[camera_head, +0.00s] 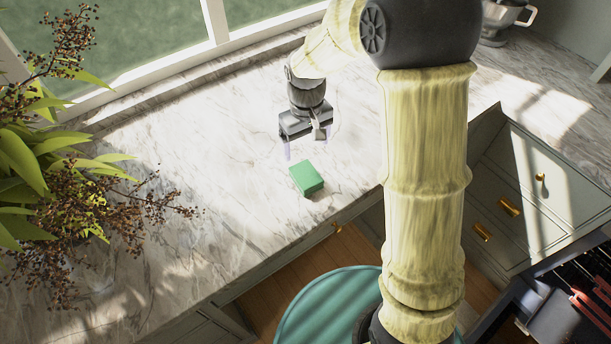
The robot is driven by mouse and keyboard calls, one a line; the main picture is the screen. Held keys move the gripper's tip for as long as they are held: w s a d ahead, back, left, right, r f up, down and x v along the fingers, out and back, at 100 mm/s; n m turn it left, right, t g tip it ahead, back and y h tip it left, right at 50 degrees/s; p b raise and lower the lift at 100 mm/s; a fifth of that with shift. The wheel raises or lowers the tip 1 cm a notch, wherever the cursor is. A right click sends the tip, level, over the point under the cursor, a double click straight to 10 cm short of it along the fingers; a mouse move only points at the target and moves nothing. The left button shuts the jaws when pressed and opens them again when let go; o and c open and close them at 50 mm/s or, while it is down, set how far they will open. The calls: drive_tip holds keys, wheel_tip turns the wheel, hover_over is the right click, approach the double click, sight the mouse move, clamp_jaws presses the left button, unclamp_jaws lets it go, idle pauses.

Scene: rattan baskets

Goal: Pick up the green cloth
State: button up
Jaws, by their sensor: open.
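A small green block-shaped item (307,178), which appears to be the folded green cloth, lies on the marble countertop (230,200) near its front edge. My gripper (305,146) is open above the counter, just behind the green item in the picture. Its two pale fingers point down and are apart, with nothing seen between them. I cannot tell from this single view how high the fingertips are above the counter.
A leafy plant with dark berries (75,190) spreads over the counter's left side. A window (150,40) runs along the back. A metal mixer bowl (503,18) stands at the back right. Drawers (520,195) are below at right. The counter around the green item is clear.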

sight(306, 173)
wheel_tip(306, 173, down, 7)
drive_tip(key=shift+w+r+p, duration=0.1)
drive_tip(key=shift+p, duration=0.3)
drive_tip(key=shift+f+p, duration=0.3)
drive_tip(key=shift+f, duration=0.2)
drive_tip(key=f, duration=0.2)
drive_tip(key=f+p, duration=0.1)
drive_tip(key=f, duration=0.1)
drive_tip(key=shift+s+f, duration=0.1)
drive_tip(key=shift+s, duration=0.15)
drive_tip(key=c, duration=1)
